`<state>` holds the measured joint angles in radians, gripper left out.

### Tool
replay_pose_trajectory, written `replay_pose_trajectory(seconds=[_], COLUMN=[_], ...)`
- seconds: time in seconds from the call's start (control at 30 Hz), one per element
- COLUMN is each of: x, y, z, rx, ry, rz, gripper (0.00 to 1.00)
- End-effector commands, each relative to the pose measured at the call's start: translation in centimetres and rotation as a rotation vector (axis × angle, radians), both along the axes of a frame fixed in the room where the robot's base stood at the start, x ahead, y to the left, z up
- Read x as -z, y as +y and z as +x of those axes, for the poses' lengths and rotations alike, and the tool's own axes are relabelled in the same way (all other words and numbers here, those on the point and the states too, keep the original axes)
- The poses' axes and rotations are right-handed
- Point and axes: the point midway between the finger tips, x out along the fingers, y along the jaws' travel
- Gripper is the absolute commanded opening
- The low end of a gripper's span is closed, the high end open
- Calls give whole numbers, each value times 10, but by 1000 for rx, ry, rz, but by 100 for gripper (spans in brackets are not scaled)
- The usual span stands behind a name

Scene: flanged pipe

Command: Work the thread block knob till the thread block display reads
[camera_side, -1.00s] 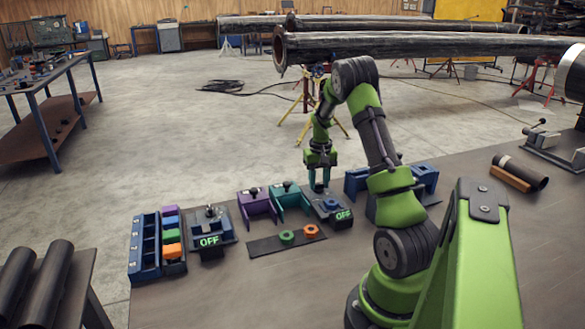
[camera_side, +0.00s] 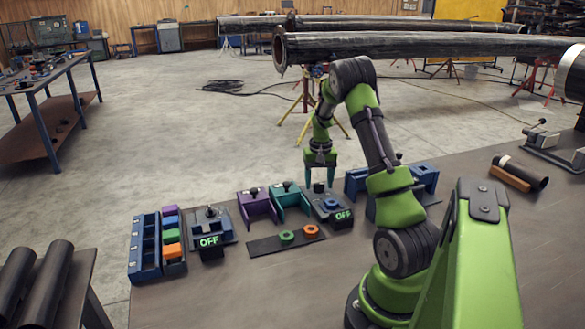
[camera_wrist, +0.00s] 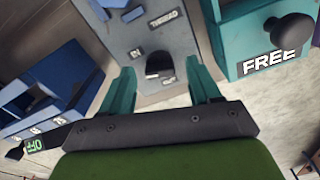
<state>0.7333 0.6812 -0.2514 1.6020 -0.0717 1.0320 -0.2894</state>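The thread block (camera_side: 319,201) is a grey block at mid-table with a blue ring on it. The wrist view shows its face (camera_wrist: 142,20) with the label THREAD. The thread block display (camera_side: 343,215) shows green OFF letters; a green OFF display (camera_wrist: 34,146) also shows in the wrist view. My gripper (camera_side: 320,183) is above the block with its teal fingers spread and empty. In the wrist view, my gripper (camera_wrist: 163,82) has one finger on each side of the knob, apart from it.
A teal holder (camera_side: 290,198), labelled FREE in the wrist view, and a purple holder (camera_side: 257,206) stand left of the block. Another grey block (camera_side: 210,230) also reads OFF. A blue fixture (camera_side: 425,178) stands close on the right. Green (camera_side: 287,238) and orange (camera_side: 311,231) rings lie in front.

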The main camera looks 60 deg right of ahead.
Motion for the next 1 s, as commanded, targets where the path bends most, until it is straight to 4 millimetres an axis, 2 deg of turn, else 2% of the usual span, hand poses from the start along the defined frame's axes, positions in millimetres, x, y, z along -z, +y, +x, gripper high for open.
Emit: replay_pose_trajectory(seconds=[0.23, 0.37, 0.47, 0.8, 1.0], x=[0, -8, -24, -106, -146], y=[0, 0, 0, 0, 0], z=[0, 0, 0, 1, 0], rx=[-1, -1, -1, -1, 0], ry=[0, 0, -1, -2, -1], rz=[1, -1, -3, -4, -3], gripper=[62, 62, 62, 62, 62])
